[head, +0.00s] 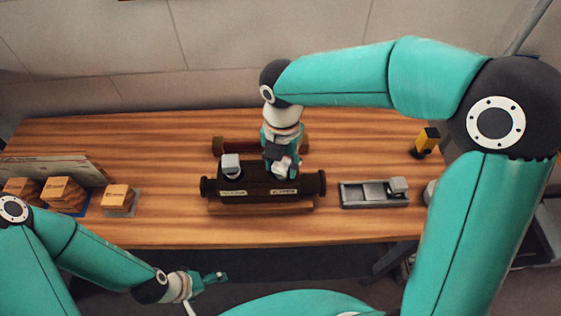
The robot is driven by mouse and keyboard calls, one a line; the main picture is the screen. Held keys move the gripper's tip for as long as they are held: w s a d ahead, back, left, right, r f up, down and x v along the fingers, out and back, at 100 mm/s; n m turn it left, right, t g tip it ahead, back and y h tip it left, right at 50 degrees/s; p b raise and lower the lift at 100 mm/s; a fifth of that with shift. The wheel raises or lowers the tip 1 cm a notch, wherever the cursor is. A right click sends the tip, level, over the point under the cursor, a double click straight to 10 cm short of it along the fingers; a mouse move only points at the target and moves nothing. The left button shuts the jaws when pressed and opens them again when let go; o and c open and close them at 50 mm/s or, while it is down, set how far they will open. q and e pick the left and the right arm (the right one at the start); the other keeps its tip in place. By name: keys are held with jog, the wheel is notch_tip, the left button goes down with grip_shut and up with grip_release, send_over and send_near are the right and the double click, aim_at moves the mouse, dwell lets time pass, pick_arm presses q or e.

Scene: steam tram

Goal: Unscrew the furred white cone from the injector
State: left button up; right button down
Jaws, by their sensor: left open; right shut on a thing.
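The injector (255,183) is a dark horizontal body with flanged ends and two small label plates, lying on a wooden base on the bench. My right gripper (281,163) points down over its right half, shut on a small whitish piece that looks like the furred white cone (284,168). The fingers partly hide the piece, and I cannot tell whether it is still seated in the injector. A pale grey cap (231,160) stands on the injector's left half. My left gripper (206,284) is open and empty, low in front of the bench.
The wooden bench (160,135) has a grey tray (356,195) with a grey block at the right and a yellow-black object (427,139) behind it. Wooden blocks (118,197) stand at the left. A dark red bar with brass ends (218,146) lies behind the injector.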

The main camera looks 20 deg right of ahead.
aim_at(282, 163)
jog(key=shift+r, duration=0.15)
jog(key=shift+r+p, duration=2.35)
jog(key=shift+r, duration=0.2)
jog(key=shift+r+p, duration=0.45)
jog(key=shift+r, duration=0.65)
